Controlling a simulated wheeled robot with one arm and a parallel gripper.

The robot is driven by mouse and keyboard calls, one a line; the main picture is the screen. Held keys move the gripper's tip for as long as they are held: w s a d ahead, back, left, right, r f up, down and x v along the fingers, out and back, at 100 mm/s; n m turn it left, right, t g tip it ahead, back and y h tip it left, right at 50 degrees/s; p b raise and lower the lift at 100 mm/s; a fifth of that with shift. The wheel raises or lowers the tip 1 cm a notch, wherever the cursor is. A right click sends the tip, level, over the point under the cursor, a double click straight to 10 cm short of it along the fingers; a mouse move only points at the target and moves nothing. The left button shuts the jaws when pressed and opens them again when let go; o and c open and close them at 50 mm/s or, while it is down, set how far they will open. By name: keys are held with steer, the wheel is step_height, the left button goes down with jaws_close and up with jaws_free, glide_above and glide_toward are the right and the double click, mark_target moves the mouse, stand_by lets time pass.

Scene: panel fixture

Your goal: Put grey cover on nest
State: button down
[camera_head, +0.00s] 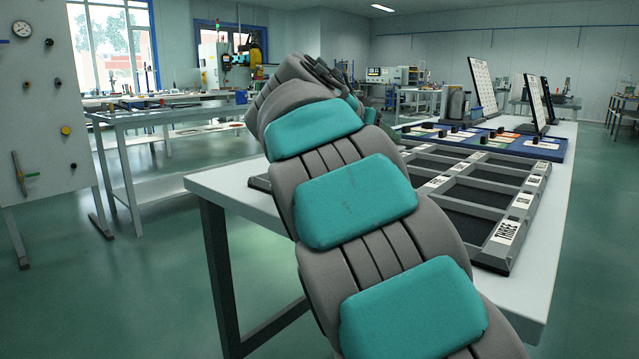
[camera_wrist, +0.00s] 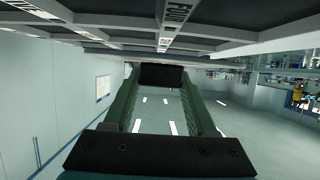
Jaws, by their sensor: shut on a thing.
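The grey frame (camera_head: 530,186) lies on the white table, with several dark, recessed compartments and white labels; one reads THREE. My arm hides its left part. In the wrist view the frame (camera_wrist: 125,36) spans the top of the upside-down picture, with a label that seems to read FOUR. My gripper (camera_wrist: 163,76) has green fingers and is shut on a dark block (camera_wrist: 162,74) at the fingertips. I cannot tell whether this block is part of the grey cover; no grey cover surface shows clearly. My gripper is hidden behind my arm in the head view.
A blue mat (camera_head: 550,151) with coloured pieces and black knobs lies behind the frame. Upright boards (camera_head: 482,86) stand at the table's far end. A white panel (camera_head: 40,100) stands at the far left. The white table's near left corner (camera_head: 215,182) is bare.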

steer(key=shift+a+f, duration=0.1)
steer(key=s+a, duration=0.1)
steer(key=a, duration=0.4)
steer(key=s+a+f, duration=0.1)
steer(key=a, duration=0.3)
steer(key=s+a, duration=0.1)
steer(key=a, duration=0.4)
steer(key=shift+s+a+f, duration=0.2)
steer(key=shift+s+a, duration=0.1)
steer(key=shift+a+f, duration=0.15)
steer(key=shift+a, duration=0.05)
steer(key=shift+d+f+b, duration=0.1)
steer(key=shift+f+b, duration=0.45)
steer(key=shift+f, duration=1.05)
